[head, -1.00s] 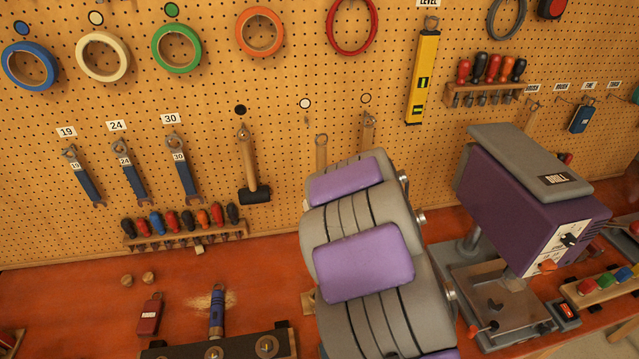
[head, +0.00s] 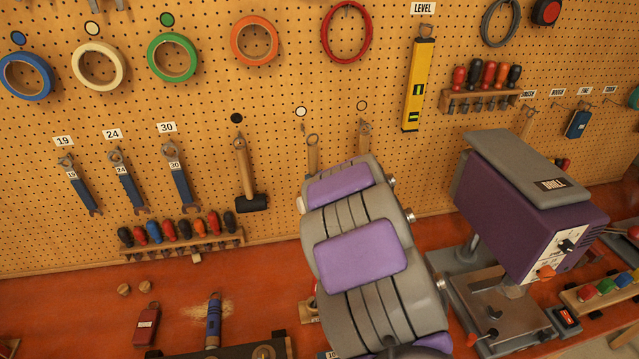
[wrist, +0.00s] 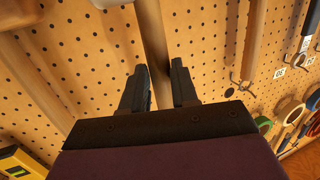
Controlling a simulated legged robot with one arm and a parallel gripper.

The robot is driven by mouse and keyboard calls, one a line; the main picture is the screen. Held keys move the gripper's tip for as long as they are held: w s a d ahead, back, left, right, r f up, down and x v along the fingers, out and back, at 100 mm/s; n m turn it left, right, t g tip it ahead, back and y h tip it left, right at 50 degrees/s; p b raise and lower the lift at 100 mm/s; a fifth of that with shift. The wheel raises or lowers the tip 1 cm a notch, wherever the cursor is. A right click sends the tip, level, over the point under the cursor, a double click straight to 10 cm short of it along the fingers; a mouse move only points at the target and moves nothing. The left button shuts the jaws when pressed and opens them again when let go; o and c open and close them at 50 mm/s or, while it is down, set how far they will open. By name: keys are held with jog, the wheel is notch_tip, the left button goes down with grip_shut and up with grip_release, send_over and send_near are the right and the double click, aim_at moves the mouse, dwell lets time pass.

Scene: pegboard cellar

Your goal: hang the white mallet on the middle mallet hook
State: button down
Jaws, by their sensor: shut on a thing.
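The white mallet's wooden handle (head: 312,153) stands nearly upright before the pegboard, its holed top end a little below and right of the middle hook (head: 302,124), under the white-ringed marker. A sliver of its white head (head: 300,205) shows beside my arm; the rest is hidden. In the wrist view, my gripper (wrist: 158,88) is shut on the handle (wrist: 154,40). My arm hides the gripper in the head view. The black mallet (head: 246,178) hangs on the left hook. A third mallet's handle (head: 364,138) hangs on the right hook, its head hidden.
Wrenches (head: 124,178) hang at left above a screwdriver rack (head: 180,240). A yellow level (head: 417,85) hangs at upper right. The purple drill press (head: 525,190) stands on the red bench at right. Tape rolls (head: 172,57) hang along the top.

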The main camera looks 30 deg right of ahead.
aim_at(311, 174)
jog(key=shift+w+a+r, duration=0.15)
jog(key=shift+w+a, duration=0.35)
jog(key=shift+a, duration=0.25)
jog(key=shift+w+a+r, duration=0.1)
jog(key=shift+w+a, duration=0.15)
jog(key=shift+w, duration=0.1)
jog(key=shift+w+d+f, duration=0.25)
jog(key=shift+w+d, duration=0.6)
jog(key=shift+d, duration=0.05)
jog(key=shift+w+d+f, duration=0.1)
jog(key=shift+w+d, duration=0.1)
jog(key=shift+d, duration=0.3)
jog(key=shift+w+a+f, duration=0.15)
jog(key=shift+w+a, duration=0.25)
jog(key=shift+a, duration=0.3)
jog(key=shift+d+f, duration=0.1)
jog(key=shift+d, duration=0.5)
jog(key=c, duration=0.9)
grip_release()
jog(key=shift+a, duration=0.4)
jog(key=shift+c, duration=0.2)
jog(key=shift+o, duration=0.8)
jog(key=shift+d, duration=0.15)
